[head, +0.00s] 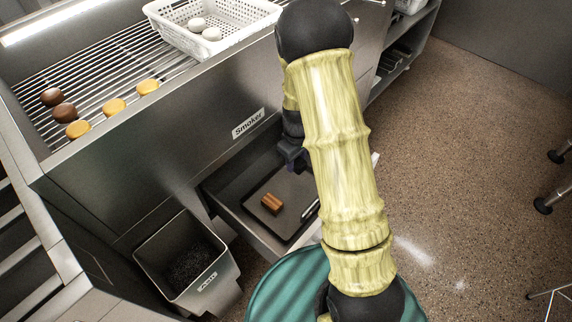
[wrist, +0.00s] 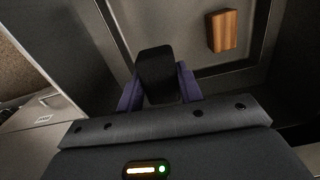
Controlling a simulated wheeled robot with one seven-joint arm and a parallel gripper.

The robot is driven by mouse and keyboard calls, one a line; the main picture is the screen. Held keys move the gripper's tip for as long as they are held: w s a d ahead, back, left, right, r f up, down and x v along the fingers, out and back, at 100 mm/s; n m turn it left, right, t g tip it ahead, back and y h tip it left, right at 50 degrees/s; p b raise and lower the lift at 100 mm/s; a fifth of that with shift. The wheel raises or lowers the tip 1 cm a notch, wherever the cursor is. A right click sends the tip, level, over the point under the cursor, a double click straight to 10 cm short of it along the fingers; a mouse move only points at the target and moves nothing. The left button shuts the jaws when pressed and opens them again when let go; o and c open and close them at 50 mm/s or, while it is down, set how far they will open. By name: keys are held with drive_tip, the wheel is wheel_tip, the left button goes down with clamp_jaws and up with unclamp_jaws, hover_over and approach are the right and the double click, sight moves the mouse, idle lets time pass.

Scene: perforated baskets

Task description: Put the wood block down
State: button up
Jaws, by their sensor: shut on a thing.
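My gripper (wrist: 157,90) is shut on a dark, blunt-ended block (wrist: 155,70), held between its purple fingers. In shadow its surface looks almost black, so I cannot tell its grain. In the head view my gripper (head: 292,155) is partly hidden by my arm, above the open drawer, and the held block cannot be made out there. A brown striped wood block (head: 272,203) lies on the dark tray (head: 262,217) in the drawer. It also shows in the wrist view (wrist: 222,31), to the right of the held block and apart from it.
The drawer (head: 236,221) is open under the smoker (head: 190,125). A pale-edged item (head: 310,209) lies on the tray's right side. A metal bin (head: 158,250) of dark pellets stands left. Food lies on the grill, beside a white perforated basket (head: 175,36).

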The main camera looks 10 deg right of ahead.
wheel_tip(320, 180, up, 42)
drive_tip(key=m+p, duration=0.6)
drive_tip(key=p, duration=4.6)
drive_tip(key=shift+r+m+p, duration=0.25)
drive_tip(key=shift+m+p, duration=0.05)
drive_tip(key=shift+p, duration=0.05)
drive_tip(key=shift+w, duration=0.1)
